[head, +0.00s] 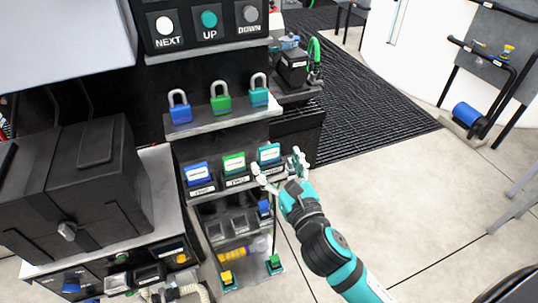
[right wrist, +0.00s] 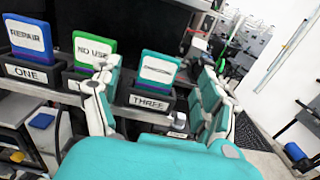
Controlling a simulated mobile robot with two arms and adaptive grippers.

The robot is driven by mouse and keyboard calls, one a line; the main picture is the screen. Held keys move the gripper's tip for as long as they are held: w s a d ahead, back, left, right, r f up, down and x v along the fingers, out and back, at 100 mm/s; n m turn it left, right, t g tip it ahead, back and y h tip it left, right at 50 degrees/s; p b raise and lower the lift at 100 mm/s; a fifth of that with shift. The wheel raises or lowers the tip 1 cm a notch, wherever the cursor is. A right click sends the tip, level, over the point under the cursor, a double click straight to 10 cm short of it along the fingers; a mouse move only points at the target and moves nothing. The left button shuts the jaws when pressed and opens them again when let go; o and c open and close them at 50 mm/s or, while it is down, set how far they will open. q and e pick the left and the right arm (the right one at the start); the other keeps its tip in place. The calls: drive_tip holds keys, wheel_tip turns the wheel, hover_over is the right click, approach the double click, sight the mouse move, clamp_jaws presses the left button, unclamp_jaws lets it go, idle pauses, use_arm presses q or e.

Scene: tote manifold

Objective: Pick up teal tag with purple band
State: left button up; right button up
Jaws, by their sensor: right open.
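A teal tag (head: 269,152) with a white label stands upright in the holder marked THREE, at the right end of a row of tags. It also shows in the right wrist view (right wrist: 157,70). My right gripper (head: 277,163) is open and empty just in front of this tag. In the right wrist view its fingers (right wrist: 160,72) are spread, one on each side of the tag in the picture; I see no contact. My left gripper is not in view.
A blue tag (head: 196,173) and a green tag (head: 234,162) stand in holders left of the teal one. Padlocks (head: 220,96) sit on the shelf above. A black case (head: 80,180) stands at left.

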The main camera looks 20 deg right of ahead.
sight(269, 146)
drive_tip(key=w, duration=0.1)
drive_tip(key=w+p, duration=0.1)
drive_tip(key=w, duration=0.1)
drive_tip(key=w+r, duration=0.1)
drive_tip(key=w, duration=0.1)
drive_tip(key=shift+a, duration=0.1)
drive_tip(key=shift+w+f, duration=0.15)
drive_tip(key=shift+w, duration=0.05)
drive_tip(key=c, duration=1.2)
drive_tip(key=shift+r+p, duration=0.55)
drive_tip(key=shift+p, duration=0.2)
wheel_tip(269, 146, up, 3)
drive_tip(key=p, duration=0.4)
drive_tip(key=shift+s+r, duration=0.1)
drive_tip(key=shift+r, duration=0.05)
drive_tip(key=shift+s+a+r+b, duration=0.15)
drive_tip(key=shift+s+a, duration=0.65)
drive_tip(key=shift+s, duration=1.75)
drive_tip(key=shift+s+a+r+b, duration=0.1)
drive_tip(key=shift+s+a, duration=0.7)
drive_tip(key=shift+s, duration=1.7)
drive_tip(key=shift+s+a+r+b, duration=0.15)
drive_tip(key=shift+s+a, duration=0.65)
drive_tip(key=shift+s, duration=1.75)
